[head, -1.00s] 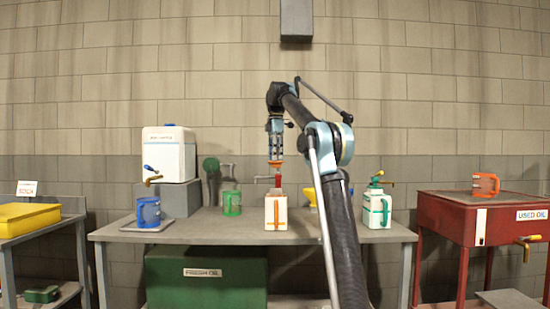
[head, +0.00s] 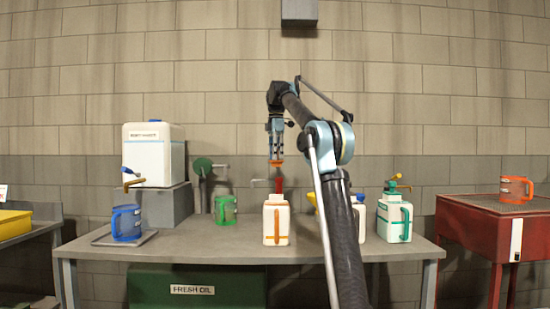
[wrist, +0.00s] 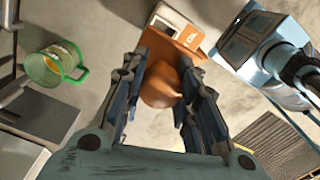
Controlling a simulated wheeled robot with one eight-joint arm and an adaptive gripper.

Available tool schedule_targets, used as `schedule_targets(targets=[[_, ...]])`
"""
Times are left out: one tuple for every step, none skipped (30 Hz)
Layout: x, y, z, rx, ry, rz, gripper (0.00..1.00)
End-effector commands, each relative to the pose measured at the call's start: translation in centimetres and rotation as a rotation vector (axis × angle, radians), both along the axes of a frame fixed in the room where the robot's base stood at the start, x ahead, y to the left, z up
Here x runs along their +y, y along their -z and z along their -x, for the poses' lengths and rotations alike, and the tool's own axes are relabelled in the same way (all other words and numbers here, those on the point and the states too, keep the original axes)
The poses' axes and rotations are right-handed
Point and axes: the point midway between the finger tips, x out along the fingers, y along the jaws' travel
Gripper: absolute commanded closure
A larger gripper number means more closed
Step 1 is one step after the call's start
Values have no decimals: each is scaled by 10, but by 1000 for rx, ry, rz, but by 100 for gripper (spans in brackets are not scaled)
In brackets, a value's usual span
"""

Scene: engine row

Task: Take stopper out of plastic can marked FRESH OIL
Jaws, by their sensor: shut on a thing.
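A white plastic can with an orange handle (head: 270,222) stands upright at the middle of the bench. Its marking is not readable in the head view; in the wrist view the can (wrist: 172,18) shows a partly hidden orange label. My gripper (head: 276,150) is above the can, pointing down. It is shut on the orange stopper (head: 277,163), which hangs clear above the can's top. In the wrist view the stopper (wrist: 160,85) has a round knob between my fingers (wrist: 160,95) and a flat orange part beyond it.
A blue jug (head: 126,224) and a green jug (head: 226,210) stand left on the bench. A teal-handled can (head: 394,218) stands right; another can (head: 359,218) is partly behind my arm. A red piece (head: 279,185) shows above the can. FRESH OIL labels a green tank (head: 150,288) below.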

Motion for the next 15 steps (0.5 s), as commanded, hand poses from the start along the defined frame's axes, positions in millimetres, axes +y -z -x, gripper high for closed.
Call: schedule_targets(targets=[[-1,0,1,0,0,0,99],[-2,0,2,0,0,0,99],[-3,0,3,0,0,0,99],[-4,0,4,0,-1,0,99],[-5,0,5,0,-1,0,99],[-6,0,6,0,-2,0,99],[-7,0,7,0,-2,0,99],[-8,0,8,0,-3,0,99],[-9,0,9,0,-4,0,99],[-10,0,10,0,-4,0,99],[-11,0,11,0,-4,0,99],[-13,0,13,0,-4,0,99],[-14,0,14,0,-4,0,99],[-16,0,15,0,-3,0,99],[-18,0,17,0,-3,0,99]])
